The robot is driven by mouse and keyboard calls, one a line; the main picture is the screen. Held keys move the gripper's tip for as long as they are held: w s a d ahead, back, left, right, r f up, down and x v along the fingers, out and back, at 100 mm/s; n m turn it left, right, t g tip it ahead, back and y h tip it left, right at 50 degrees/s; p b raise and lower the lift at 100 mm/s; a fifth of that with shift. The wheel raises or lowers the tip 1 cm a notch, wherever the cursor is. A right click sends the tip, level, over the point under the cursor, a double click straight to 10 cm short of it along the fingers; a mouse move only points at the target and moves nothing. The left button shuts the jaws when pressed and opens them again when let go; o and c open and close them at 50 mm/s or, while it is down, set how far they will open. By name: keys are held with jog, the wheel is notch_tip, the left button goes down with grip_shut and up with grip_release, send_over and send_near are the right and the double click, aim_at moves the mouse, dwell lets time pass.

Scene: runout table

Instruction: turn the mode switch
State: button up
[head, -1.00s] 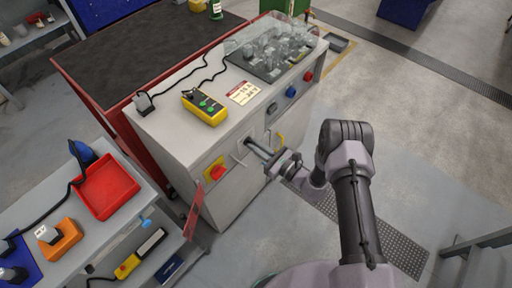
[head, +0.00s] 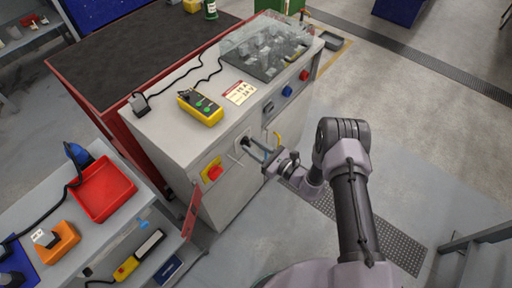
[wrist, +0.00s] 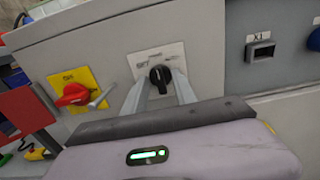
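The mode switch is a black rotary knob (wrist: 160,76) on a white plate (wrist: 142,63) on the grey cabinet's front panel. In the wrist view its pointer looks nearly upright; the plate's lettering is too blurred to read fully. The knob also shows small in the head view (head: 244,141). My gripper (wrist: 158,80) faces the panel, its two grey fingers on either side of the knob, apart from each other. A gap shows at the left finger; whether the right finger touches the knob I cannot tell. The gripper also shows in the head view (head: 254,148).
A red rotary switch (wrist: 72,95) on a yellow plate is left of the knob, with a pale handle (wrist: 102,98) between. A socket marked X1 (wrist: 262,50) is to the right. A yellow button box (head: 200,107) lies on the cabinet top. Open floor (head: 420,130) lies right.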

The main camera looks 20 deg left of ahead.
jog(key=p+v, duration=0.3)
jog(key=v, duration=1.4)
jog(key=shift+p, duration=0.4)
jog(key=shift+s+d, duration=0.15)
